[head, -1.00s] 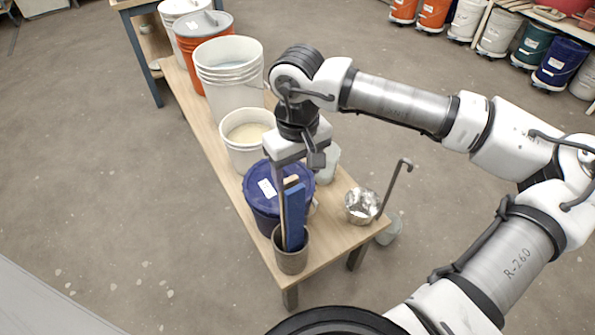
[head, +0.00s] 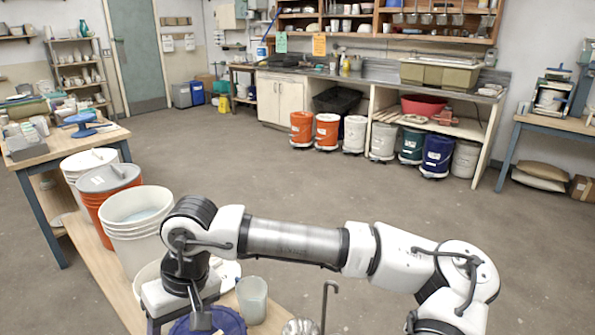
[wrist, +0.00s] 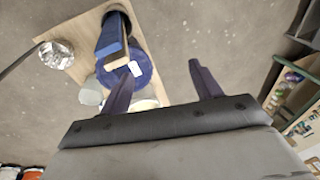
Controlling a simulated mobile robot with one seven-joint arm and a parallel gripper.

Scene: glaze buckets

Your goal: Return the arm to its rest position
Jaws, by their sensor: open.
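My gripper (wrist: 162,65) is open, its two dark fingers spread wide with nothing between them in the wrist view. In the head view my arm reaches left across the lower part of the picture, and the gripper end hangs down over the bench (head: 100,275); its fingertips are not clear there. In the wrist view the blue lidded bucket (wrist: 147,78) and the blue and wooden tools (wrist: 112,38) lie beyond the left finger. I cannot tell the exact gap between finger and bucket.
A side table (head: 60,150) stands left. Open floor (head: 330,190) lies behind the arm.

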